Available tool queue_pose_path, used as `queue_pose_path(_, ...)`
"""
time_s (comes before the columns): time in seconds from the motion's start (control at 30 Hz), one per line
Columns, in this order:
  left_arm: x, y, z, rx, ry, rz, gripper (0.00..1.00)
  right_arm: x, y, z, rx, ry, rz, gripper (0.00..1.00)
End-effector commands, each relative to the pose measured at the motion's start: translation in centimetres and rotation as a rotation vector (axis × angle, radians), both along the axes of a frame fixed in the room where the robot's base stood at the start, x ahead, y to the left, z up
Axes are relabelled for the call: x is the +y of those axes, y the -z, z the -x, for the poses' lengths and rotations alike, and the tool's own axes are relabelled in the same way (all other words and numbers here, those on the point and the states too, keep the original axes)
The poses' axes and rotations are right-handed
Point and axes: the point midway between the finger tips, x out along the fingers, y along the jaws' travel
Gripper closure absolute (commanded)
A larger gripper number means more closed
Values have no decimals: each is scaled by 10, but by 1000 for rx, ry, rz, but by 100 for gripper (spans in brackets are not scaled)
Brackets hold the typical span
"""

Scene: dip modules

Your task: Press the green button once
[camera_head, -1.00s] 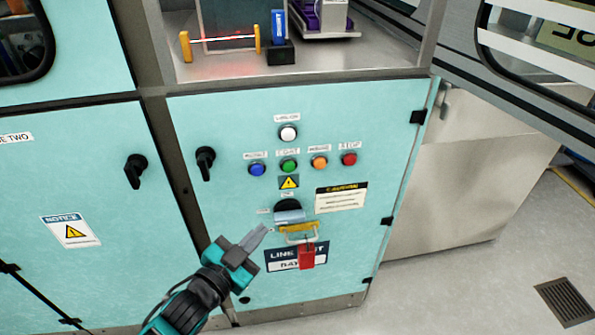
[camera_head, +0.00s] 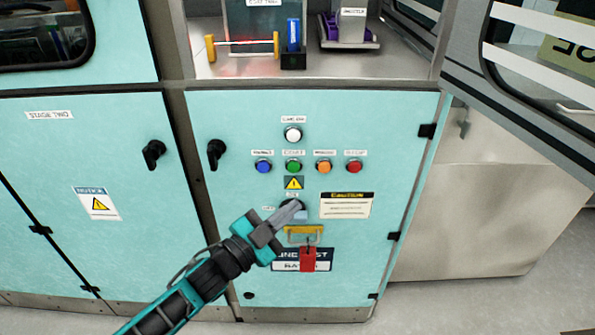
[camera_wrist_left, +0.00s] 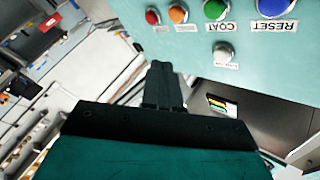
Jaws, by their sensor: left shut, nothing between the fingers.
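The green button (camera_head: 293,166) sits on the teal cabinet door, in a row between a blue and an orange button. Its label reads "COAT". In the left wrist view the green button (camera_wrist_left: 216,9) is at the top edge, partly cut off. My left gripper (camera_head: 296,206) is shut and empty. In the head view its tip shows below the green button, over the dark switch under the warning sign. I cannot tell how far it is from the panel. In the left wrist view the shut fingers (camera_wrist_left: 160,68) point toward the panel, apart from the button. My right gripper is in neither view.
The blue button (camera_head: 263,166), orange button (camera_head: 323,166) and red button (camera_head: 354,166) share the row; a white lamp (camera_head: 293,134) is above. A yellow hasp with a red padlock (camera_head: 308,259) hangs below. Black door handles (camera_head: 216,153) stick out at the left.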

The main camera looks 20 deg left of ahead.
Motion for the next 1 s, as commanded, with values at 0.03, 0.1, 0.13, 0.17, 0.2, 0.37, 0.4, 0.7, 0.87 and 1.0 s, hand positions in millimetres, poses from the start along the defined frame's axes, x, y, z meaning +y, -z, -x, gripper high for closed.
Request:
queue_pose_path(0.03,0,0,0,-2,2,-2,100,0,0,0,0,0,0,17)
queue_pose_path(0.1,0,-1,-1,-3,2,-2,100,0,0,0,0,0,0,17)
queue_pose_path(0.13,0,-1,-1,-4,3,-3,100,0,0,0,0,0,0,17)
queue_pose_path(0.17,0,-1,-1,-4,3,-2,100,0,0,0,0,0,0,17)
queue_pose_path(0.2,0,-1,0,-3,2,-2,100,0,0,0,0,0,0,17)
queue_pose_path(0.37,0,-1,-1,-3,2,-2,100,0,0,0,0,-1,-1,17)
queue_pose_path(0.4,0,0,-1,-3,2,-2,100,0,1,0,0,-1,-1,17)
queue_pose_path(0.7,8,1,-26,-7,2,-4,100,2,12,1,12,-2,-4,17)
queue_pose_path(0.87,14,2,-49,-6,2,-3,100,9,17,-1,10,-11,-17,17)
queue_pose_path(1.0,19,1,-66,-4,1,-3,100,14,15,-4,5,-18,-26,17)
